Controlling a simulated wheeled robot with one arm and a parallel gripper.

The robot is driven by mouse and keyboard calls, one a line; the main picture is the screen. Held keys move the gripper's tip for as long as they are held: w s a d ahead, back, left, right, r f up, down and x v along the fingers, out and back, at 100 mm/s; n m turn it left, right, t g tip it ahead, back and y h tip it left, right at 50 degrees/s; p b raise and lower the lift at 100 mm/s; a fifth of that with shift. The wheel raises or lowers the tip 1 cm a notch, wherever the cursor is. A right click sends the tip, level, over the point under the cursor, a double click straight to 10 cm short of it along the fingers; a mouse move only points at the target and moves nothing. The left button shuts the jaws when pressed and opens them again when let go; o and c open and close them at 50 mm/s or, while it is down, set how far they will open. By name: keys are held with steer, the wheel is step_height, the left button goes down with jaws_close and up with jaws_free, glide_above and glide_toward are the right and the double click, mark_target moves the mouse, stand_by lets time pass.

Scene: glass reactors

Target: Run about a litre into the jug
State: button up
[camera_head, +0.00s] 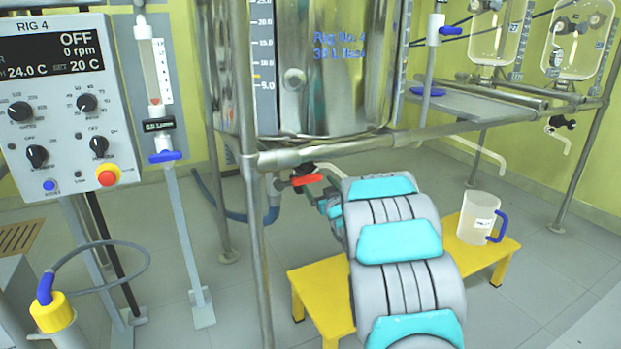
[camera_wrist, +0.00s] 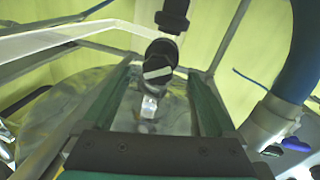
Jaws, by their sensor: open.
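The jug (camera_head: 478,217) is a translucent beaker with a blue handle, upright on a yellow step stool (camera_head: 505,247) to the right of my arm. I cannot tell if it holds liquid. A steel vessel (camera_head: 345,60) marked Rig No. 4 stands in the frame, with a red-handled valve (camera_head: 307,180) low beneath it. My gripper (camera_head: 328,203) is close to this valve, partly hidden by my arm. In the wrist view its open fingers (camera_wrist: 160,76) frame a dark round fitting (camera_wrist: 158,62) with a pale bar. No red handle shows there, and contact is unclear.
The Rig 4 control panel (camera_head: 62,100) reads OFF and 0 rpm. Steel frame posts (camera_head: 258,240) stand left of my arm. A blue hose (camera_head: 232,214) runs behind them and shows large in the wrist view (camera_wrist: 305,50). Glass vessels (camera_head: 495,38) hang at the right. Floor at the lower right is clear.

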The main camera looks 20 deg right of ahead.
mark_target(310, 171)
steer(key=shift+w+d+r+n+t+y+b, duration=0.1)
steer(key=shift+w+r+n+t+y+b, duration=0.35)
steer(key=shift+w, duration=0.75)
steer(key=shift+w+d+r+n+t+y+b, duration=0.15)
steer(key=shift+w+t+y, duration=0.45)
steer(key=shift+w+t, duration=0.5)
steer(key=shift+w+r+n+t+y+b, duration=0.25)
steer(key=shift+w+t+y, duration=0.25)
steer(key=shift+w, duration=0.85)
steer(key=shift+c, duration=0.4)
steer(key=c, duration=1.3)
steer(key=shift+m, duration=0.25)
